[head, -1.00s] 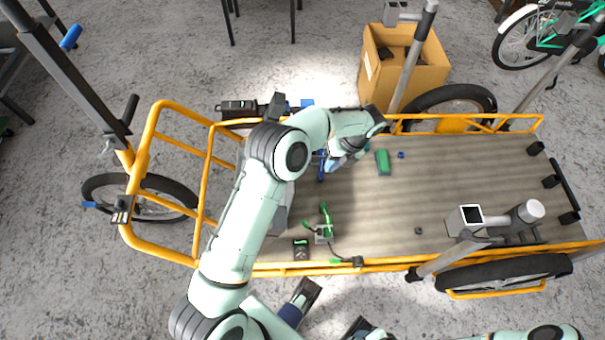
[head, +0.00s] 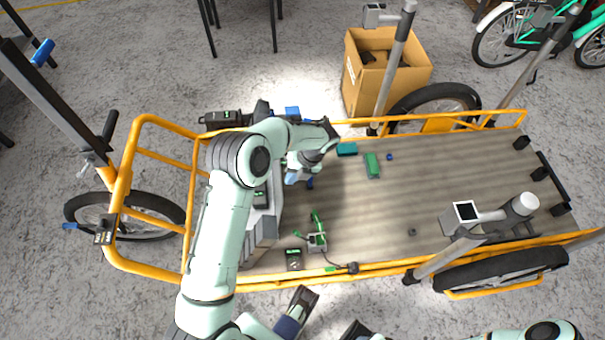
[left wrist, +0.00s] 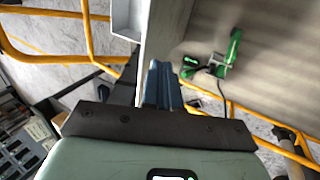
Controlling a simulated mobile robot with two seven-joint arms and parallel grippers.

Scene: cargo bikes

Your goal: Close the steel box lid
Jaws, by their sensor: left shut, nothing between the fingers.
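The grey steel box (head: 258,238) stands at the left end of the cargo bed, largely hidden behind my left arm. My left gripper (head: 299,181) is just right of the box, pointing down, shut and empty. In the left wrist view, its blue-grey fingers (left wrist: 161,86) are close to a grey panel (left wrist: 163,32) of the box; I cannot tell whether they touch or whether this panel is the lid. My right arm (head: 545,333) shows at the bottom edge; its jaw state is unclear.
A yellow frame rail (head: 430,262) borders the wooden bed (head: 410,205). A green clamp-like tool (head: 318,238), a dark meter (head: 293,259) and a green block (head: 372,165) lie right of the box. A cardboard box (head: 365,90) stands behind. The middle of the bed is clear.

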